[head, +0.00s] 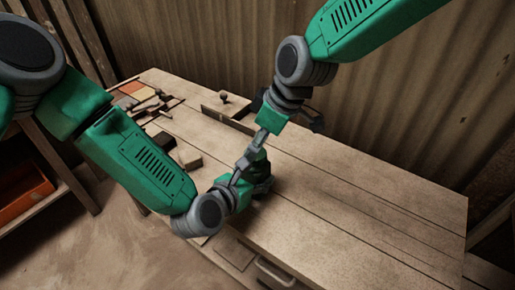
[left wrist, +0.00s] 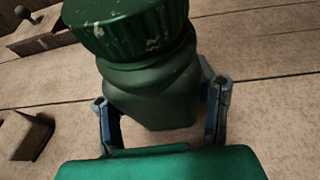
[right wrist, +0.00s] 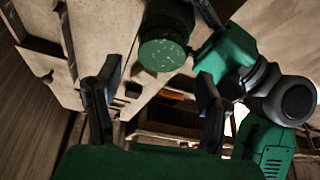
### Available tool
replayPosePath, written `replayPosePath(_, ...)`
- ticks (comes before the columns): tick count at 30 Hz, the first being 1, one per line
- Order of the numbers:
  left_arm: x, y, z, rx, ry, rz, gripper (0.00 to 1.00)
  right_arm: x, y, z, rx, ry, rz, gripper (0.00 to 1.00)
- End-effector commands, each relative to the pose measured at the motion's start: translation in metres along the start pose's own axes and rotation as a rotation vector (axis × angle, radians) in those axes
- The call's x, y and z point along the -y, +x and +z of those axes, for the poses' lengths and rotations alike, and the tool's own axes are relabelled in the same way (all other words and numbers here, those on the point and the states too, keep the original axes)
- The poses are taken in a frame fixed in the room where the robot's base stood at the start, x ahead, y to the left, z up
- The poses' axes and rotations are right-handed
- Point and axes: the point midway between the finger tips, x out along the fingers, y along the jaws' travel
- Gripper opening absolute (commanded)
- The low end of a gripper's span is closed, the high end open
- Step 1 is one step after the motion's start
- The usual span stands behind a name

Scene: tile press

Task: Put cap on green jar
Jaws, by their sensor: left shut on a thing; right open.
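The green jar (left wrist: 155,95) stands on the bench, dark and rounded, between the fingers of my left gripper (left wrist: 162,92), which is shut on it. The green ribbed cap (left wrist: 125,28), with worn pale specks, sits on top of the jar; I cannot tell whether it is fully seated. In the head view the jar (head: 259,168) is partly hidden by my grippers. My right gripper (right wrist: 158,78) is open, its fingers pointing at the cap (right wrist: 163,53), which lies just beyond the fingertips and apart from them. The right gripper also shows in the head view (head: 241,168).
The wooden bench (head: 370,215) is clear to the right. A wooden box with a knob (head: 224,98) stands at the back. Coloured tiles (head: 131,88) and small blocks (head: 187,160) lie on the left part. A corrugated wall (head: 400,110) runs behind.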

Motion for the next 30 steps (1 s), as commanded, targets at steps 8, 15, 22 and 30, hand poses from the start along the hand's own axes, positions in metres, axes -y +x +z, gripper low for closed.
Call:
replayPosePath(8, 0.0, 0.0, 0.0, 0.0, -0.001, -0.001, 0.0, 0.0, -0.017, -0.007, 0.001, 0.001, -0.002, 0.64)
replayPosePath(15, 0.0, 0.0, 0.0, 0.0, -0.001, -0.001, 0.0, 0.0, -0.017, -0.008, 0.002, -0.024, -0.005, 0.6)
replayPosePath(22, 0.0, 0.0, 0.0, 0.0, -0.001, 0.0, 0.0, 0.003, -0.019, -0.016, 0.033, -0.38, -0.049, 0.6)
replayPosePath(30, 0.0, 0.0, 0.0, 0.0, 0.0, 0.0, 0.0, 0.009, -0.024, -0.022, 0.13, -1.141, -0.163, 0.6)
